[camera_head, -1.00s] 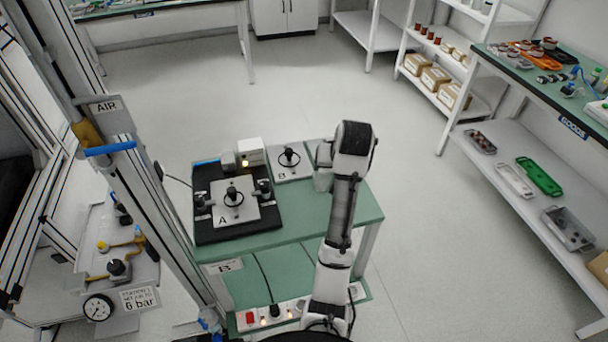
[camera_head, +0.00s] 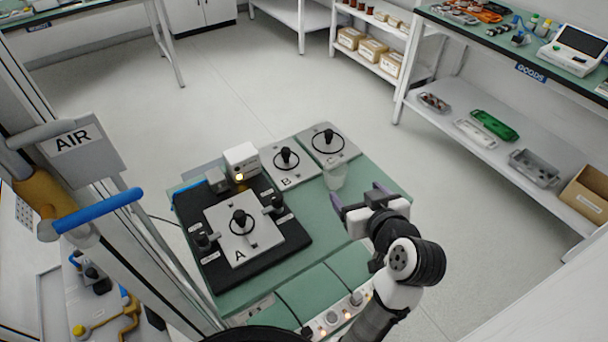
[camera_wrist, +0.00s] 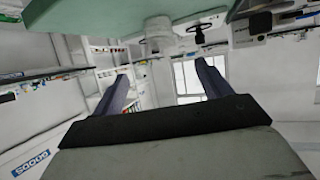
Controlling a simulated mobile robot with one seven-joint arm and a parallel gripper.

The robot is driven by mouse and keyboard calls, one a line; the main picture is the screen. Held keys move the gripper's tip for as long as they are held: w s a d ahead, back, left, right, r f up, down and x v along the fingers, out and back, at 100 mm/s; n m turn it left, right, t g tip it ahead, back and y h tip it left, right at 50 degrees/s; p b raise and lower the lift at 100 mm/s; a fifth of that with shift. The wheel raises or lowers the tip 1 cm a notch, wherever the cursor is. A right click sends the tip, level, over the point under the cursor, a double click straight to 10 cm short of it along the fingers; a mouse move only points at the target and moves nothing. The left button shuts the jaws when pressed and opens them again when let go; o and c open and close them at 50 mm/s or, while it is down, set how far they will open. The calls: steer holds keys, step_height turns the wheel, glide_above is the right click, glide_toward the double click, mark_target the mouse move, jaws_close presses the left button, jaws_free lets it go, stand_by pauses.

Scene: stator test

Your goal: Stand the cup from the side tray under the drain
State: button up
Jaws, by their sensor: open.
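A clear, pale cup (camera_head: 334,176) stands upright on the green bench top (camera_head: 335,265), beside the plates marked B and C. In the wrist view, which looks upside down, the cup (camera_wrist: 158,29) shows near the top, beyond the fingertips. My gripper (camera_head: 358,198) is open and empty, near the right edge of the bench, to the right of the cup and apart from it. Its two fingers (camera_wrist: 164,72) are spread in the wrist view. A yellow pipe fitting (camera_head: 118,322) shows at the lower left. I cannot tell which part is the drain.
Plate A (camera_head: 240,236) lies on a black base with dark clamps. Plates B (camera_head: 287,164) and C (camera_head: 328,143) and a white box (camera_head: 241,160) are at the back. A column with a blue-handled AIR valve (camera_head: 95,215) stands left. Open floor lies behind.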

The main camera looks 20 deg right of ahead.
steer(key=f+b, duration=0.1)
steer(key=b, duration=0.2)
steer(key=shift+w+a+b, duration=0.1)
steer(key=shift+w+b, duration=0.25)
steer(key=shift+b, duration=0.05)
steer(key=b, duration=0.1)
steer(key=w+b, duration=0.1)
steer(key=b, duration=0.1)
steer(key=shift+w+f, duration=0.2)
steer(key=shift+f, duration=0.05)
glide_toward(332, 164)
steer(key=shift+w+a+f+p, duration=0.2)
steer(key=shift+f+p, duration=0.1)
steer(key=shift+p, duration=0.15)
steer(key=shift+d+p+x, duration=0.2)
steer(key=shift+p+x, duration=0.45)
steer(key=shift+x, duration=2.5)
steer(key=shift+r, duration=0.15)
steer(key=c, duration=1.1)
